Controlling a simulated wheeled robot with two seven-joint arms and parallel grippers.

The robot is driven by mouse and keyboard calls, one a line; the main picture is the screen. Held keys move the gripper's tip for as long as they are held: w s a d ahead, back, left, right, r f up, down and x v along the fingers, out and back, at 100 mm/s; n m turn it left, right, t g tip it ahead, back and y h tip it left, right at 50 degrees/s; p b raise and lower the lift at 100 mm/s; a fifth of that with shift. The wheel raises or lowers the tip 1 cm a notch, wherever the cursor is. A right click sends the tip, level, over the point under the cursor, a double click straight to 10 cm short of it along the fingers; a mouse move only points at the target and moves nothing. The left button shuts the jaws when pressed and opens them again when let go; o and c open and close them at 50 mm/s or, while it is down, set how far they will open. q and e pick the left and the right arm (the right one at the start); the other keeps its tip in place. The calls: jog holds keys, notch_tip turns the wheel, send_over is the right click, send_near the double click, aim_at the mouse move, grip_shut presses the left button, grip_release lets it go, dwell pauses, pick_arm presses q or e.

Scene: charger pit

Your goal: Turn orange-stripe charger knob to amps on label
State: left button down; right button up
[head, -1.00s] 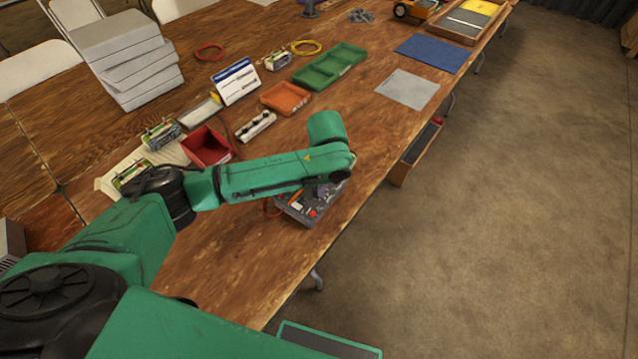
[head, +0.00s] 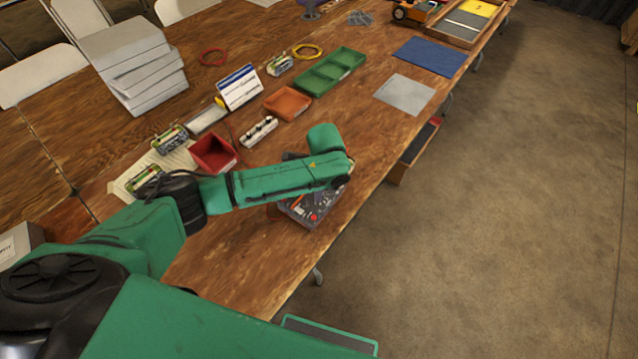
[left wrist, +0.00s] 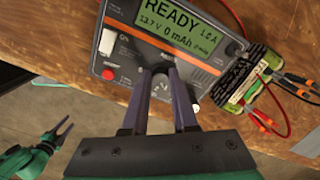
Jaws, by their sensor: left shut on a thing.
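The dark grey charger (left wrist: 120,45) fills the top of the left wrist view. In the head view the charger (head: 311,212) lies partly under my left arm, which hides the fingertips. A battery (left wrist: 243,82) with wires sits beside the charger. My right gripper (left wrist: 62,130) shows at lower left, its fingers apart.
On the table are a red bin (head: 214,153), an orange tray (head: 288,103), a green tray (head: 332,72), a blue-white card (head: 240,87) and a grey mat (head: 405,94). White boxes (head: 132,65) are stacked at the left. The table's front edge is close to the charger.

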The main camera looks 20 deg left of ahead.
pick_arm(q)
jog(key=m, duration=0.1)
jog(key=m+p, duration=0.1)
jog(key=m, duration=0.1)
jog(key=shift+w+r, duration=0.1)
jog(key=shift+r, duration=0.15)
jog(key=m+p, duration=0.1)
jog(key=m, duration=0.1)
jog(key=shift+w+m+g, duration=0.1)
jog(key=shift+m+g, duration=0.2)
jog(key=m, duration=0.2)
jog(key=shift+f+m+p, duration=0.1)
jog(key=shift+m+p, duration=0.2)
jog(key=shift+p, duration=0.1)
jog(key=shift+m, duration=1.6)
jog(key=shift+f, duration=0.1)
jog(key=c, duration=0.7)
grip_release()
jog(key=shift+d, duration=0.1)
